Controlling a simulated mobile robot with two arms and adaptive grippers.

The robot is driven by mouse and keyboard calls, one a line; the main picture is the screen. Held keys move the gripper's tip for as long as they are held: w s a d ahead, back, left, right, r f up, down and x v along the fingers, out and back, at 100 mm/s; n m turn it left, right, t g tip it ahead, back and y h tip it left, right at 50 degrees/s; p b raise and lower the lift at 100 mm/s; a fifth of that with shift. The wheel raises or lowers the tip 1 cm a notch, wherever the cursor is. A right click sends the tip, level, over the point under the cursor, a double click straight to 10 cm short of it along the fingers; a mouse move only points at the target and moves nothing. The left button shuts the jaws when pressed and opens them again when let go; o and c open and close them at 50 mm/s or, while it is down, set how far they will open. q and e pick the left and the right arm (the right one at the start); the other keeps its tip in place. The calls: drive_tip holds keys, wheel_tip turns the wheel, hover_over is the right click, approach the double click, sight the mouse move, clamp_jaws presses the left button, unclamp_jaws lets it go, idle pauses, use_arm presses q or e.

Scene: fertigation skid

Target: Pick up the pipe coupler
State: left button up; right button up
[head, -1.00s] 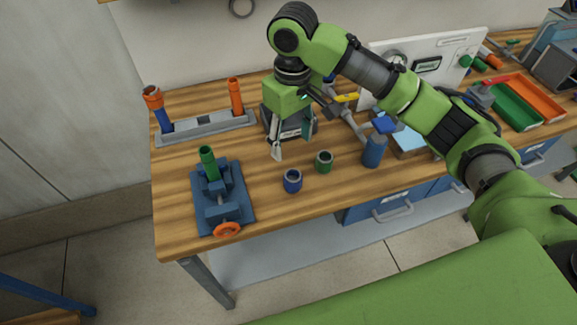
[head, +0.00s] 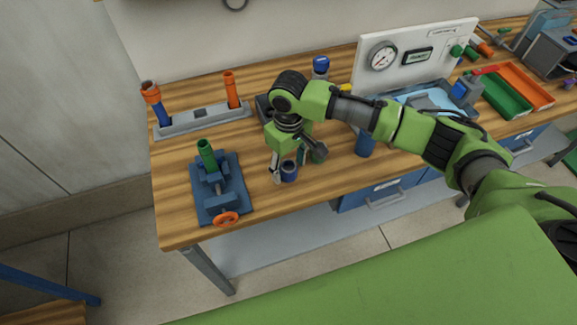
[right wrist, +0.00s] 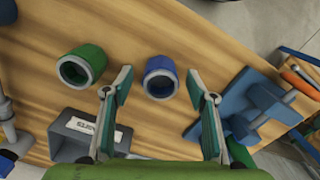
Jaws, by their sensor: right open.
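Two short pipe couplers stand on the wooden bench, one blue (head: 289,171) and one green (head: 320,154). I cannot tell which one the task names. My right gripper (head: 288,166) is open and points down at the blue coupler. In the right wrist view, the blue coupler (right wrist: 161,77) lies between the lines of the two open fingers (right wrist: 158,85), near their tips. Whether the fingers reach down around it I cannot tell. The green coupler (right wrist: 82,66) is outside the left finger there. In the head view my arm partly hides it. My left gripper is not in view.
A blue vise (head: 220,190) holding a green pipe stands to the left. A grey rack (head: 203,120) with orange-topped pipes is behind it. A labelled grey bin (right wrist: 70,143) and a blue cylinder (head: 365,145) are nearby. The bench's front edge is close.

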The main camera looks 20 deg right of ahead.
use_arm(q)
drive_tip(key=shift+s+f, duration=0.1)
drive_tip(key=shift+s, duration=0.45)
use_arm(e)
drive_tip(key=c, duration=1.1)
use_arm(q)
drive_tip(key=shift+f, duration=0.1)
use_arm(e)
drive_tip(key=shift+r, duration=0.1)
